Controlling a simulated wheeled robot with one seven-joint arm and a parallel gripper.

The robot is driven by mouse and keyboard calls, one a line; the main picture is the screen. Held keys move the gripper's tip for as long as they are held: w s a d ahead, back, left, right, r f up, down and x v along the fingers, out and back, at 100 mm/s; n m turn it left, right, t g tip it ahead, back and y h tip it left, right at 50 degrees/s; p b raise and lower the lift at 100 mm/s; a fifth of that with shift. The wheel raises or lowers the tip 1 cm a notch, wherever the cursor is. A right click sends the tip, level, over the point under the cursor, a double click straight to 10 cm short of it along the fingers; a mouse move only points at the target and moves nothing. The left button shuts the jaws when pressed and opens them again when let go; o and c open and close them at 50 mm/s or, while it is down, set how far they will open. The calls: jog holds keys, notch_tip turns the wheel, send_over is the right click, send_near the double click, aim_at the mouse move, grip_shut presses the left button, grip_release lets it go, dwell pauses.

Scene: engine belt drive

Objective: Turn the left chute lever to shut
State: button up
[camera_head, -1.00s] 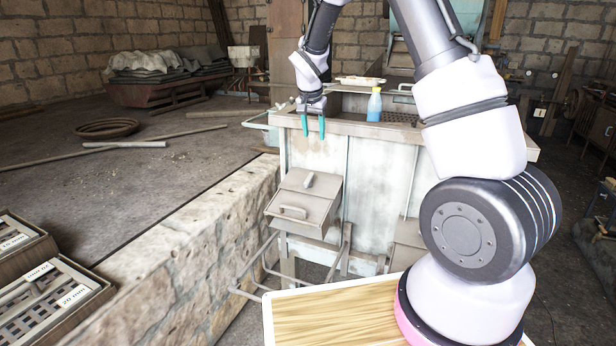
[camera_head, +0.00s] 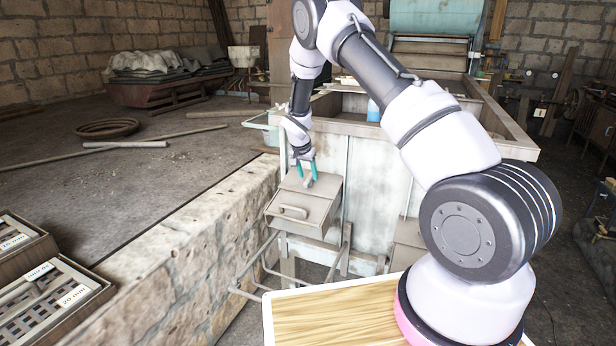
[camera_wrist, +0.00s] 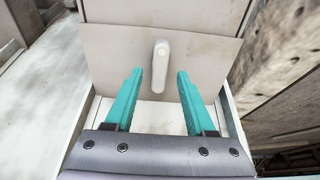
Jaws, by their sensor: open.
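The left chute (camera_head: 304,204) is a grey metal box on the front of the pale machine, with a sloping top plate and a bar handle (camera_head: 293,212) on its front. Its lever (camera_wrist: 160,66) is a short, light grey bar with a round pivot end, in the middle of the plate in the wrist view. In the head view the lever (camera_head: 308,181) is partly hidden by my gripper. My gripper (camera_head: 307,170) has teal fingers and is open and empty. In the wrist view the fingertips (camera_wrist: 157,72) stand on either side of the lever, with gaps on both sides; whether they touch the plate is unclear.
A second chute (camera_head: 407,238) sits to the right, partly behind my arm. A blue bottle (camera_head: 374,110) stands on the machine top. The stone wall ledge (camera_head: 190,245) runs close on the left. A wooden board (camera_head: 335,318) lies in front.

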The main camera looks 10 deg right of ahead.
jog(key=shift+w+d+f, duration=0.15)
jog(key=shift+w+f, duration=0.05)
jog(key=shift+f, duration=0.35)
grip_shut()
